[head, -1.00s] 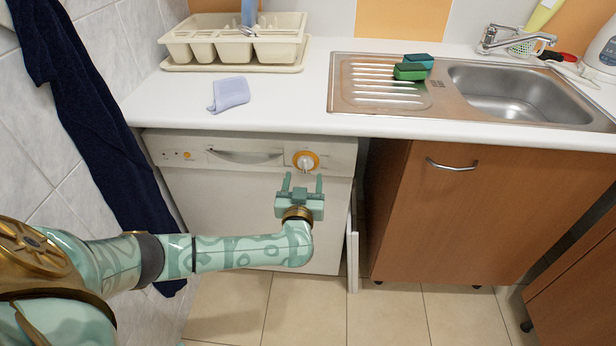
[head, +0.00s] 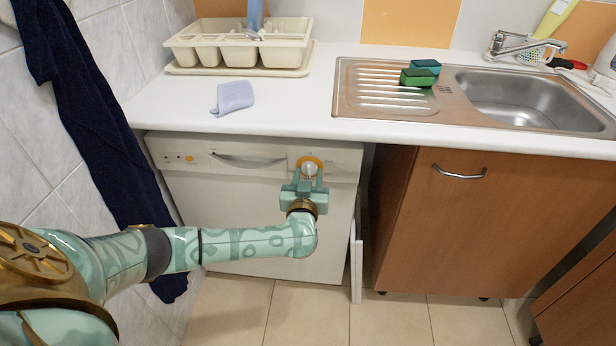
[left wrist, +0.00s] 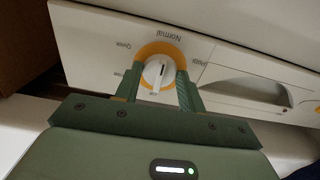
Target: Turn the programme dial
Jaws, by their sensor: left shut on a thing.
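The programme dial (head: 309,169) is a white round knob with an orange ring on the right of the white dishwasher's front panel. In the left wrist view the dial (left wrist: 158,73) shows up close, with a dark pointer line and labels around it, among them "Normal" and "Quick". My left gripper (head: 309,172) is at the dial, one finger on each side of it. In the left wrist view its fingers (left wrist: 158,84) are shut on the knob. My right gripper is in neither view.
The white worktop (head: 290,110) overhangs just above the panel. The dishwasher handle (head: 247,160) is left of the dial. A wooden cabinet (head: 425,225) stands to the right, and a dark towel (head: 95,130) hangs at left.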

